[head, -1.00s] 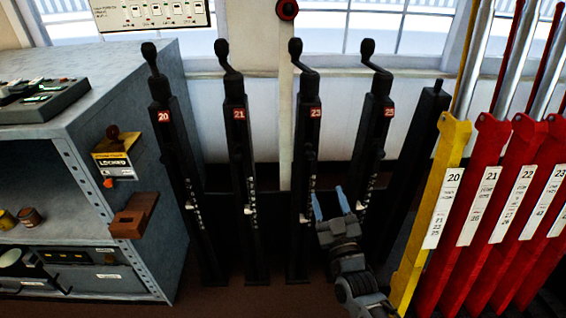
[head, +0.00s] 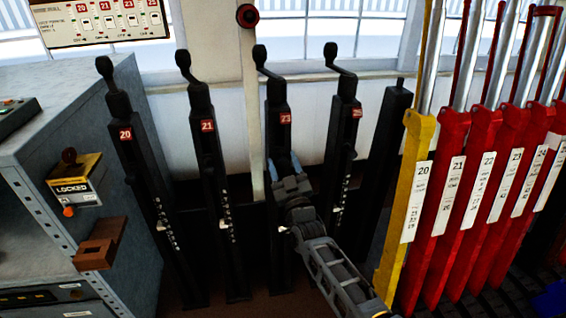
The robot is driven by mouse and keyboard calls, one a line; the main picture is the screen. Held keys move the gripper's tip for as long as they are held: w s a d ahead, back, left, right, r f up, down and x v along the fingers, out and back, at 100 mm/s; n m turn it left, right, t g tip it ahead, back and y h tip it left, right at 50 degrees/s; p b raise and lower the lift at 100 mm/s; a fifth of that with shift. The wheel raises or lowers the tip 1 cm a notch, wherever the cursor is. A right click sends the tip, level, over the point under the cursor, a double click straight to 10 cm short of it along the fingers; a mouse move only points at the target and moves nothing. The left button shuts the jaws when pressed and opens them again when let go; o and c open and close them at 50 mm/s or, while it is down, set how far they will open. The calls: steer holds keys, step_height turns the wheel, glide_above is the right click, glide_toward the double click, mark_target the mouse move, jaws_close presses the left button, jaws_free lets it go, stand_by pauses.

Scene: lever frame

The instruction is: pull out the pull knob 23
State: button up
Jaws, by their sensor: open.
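The black post for pull knob 23 (head: 277,103) stands third from the left in the row, marked with a red "23" label. A bent crank-like handle with a rounded black end (head: 260,54) tops it. My gripper (head: 284,163) is open in front of this post, below the red label, with its bluish fingers pointing up. My gripper and arm hide the post's middle. I cannot tell whether the fingers touch the post or whether anything is between them.
Similar black posts 20 (head: 125,134), 21 (head: 207,126) and 25 (head: 356,113) stand close on both sides. A yellow lever 20 (head: 405,235) and several red levers (head: 445,215) crowd the right. A grey cabinet (head: 88,110) with a brown wooden block (head: 100,242) is at left.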

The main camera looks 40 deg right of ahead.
steer(key=shift+w+d+r, duration=0.1)
steer(key=shift+w+d, duration=0.05)
steer(key=shift+w, duration=0.15)
steer(key=shift+c, duration=0.3)
jaws_close()
